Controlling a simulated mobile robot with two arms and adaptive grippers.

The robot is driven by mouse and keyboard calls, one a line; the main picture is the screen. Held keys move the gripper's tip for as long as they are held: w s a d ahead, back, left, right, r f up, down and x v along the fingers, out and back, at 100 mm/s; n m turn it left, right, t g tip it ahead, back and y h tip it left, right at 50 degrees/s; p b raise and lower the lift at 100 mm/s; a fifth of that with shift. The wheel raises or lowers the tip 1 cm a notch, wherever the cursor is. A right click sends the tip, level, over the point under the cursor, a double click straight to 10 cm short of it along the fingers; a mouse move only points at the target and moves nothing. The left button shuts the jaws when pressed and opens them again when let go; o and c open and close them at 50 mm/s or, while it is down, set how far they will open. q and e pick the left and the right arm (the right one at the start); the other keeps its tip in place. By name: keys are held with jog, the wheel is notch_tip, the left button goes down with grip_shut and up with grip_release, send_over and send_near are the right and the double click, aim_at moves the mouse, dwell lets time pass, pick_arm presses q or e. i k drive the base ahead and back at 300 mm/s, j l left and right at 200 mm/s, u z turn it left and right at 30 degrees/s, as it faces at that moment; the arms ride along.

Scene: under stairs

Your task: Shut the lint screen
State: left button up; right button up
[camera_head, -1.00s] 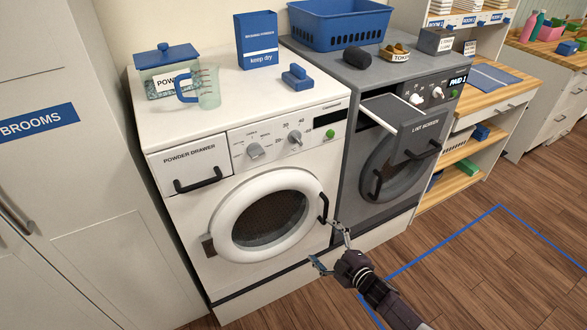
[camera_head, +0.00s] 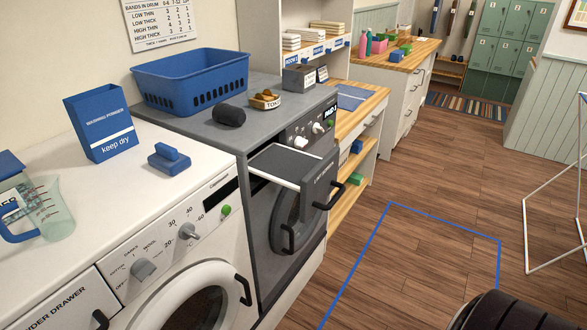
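The lint screen (camera_head: 322,183) is a grey drawer front with a dark handle, at the upper left of the grey dryer (camera_head: 262,218). It stands pulled out, and its light-edged top (camera_head: 287,163) shows outside the dryer's face. The dryer's round door below it is closed. A dark rounded part of my arm fills the bottom right corner. Neither of my grippers shows, so their state is hidden.
A white washer (camera_head: 190,250) stands left of the dryer. A blue basket (camera_head: 190,80) and a token dish (camera_head: 265,100) sit on top of the machines. Wooden floor inside a blue line (camera_head: 440,228) is clear. A white rack (camera_head: 553,195) stands at the right.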

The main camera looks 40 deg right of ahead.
aim_at(314, 177)
jog(key=i+z, duration=0.25)
jog(key=z, duration=0.15)
jog(key=i+j+z, duration=0.15)
jog(key=z, duration=0.25)
jog(key=i+j+z, duration=0.2)
jog(key=z, duration=0.85)
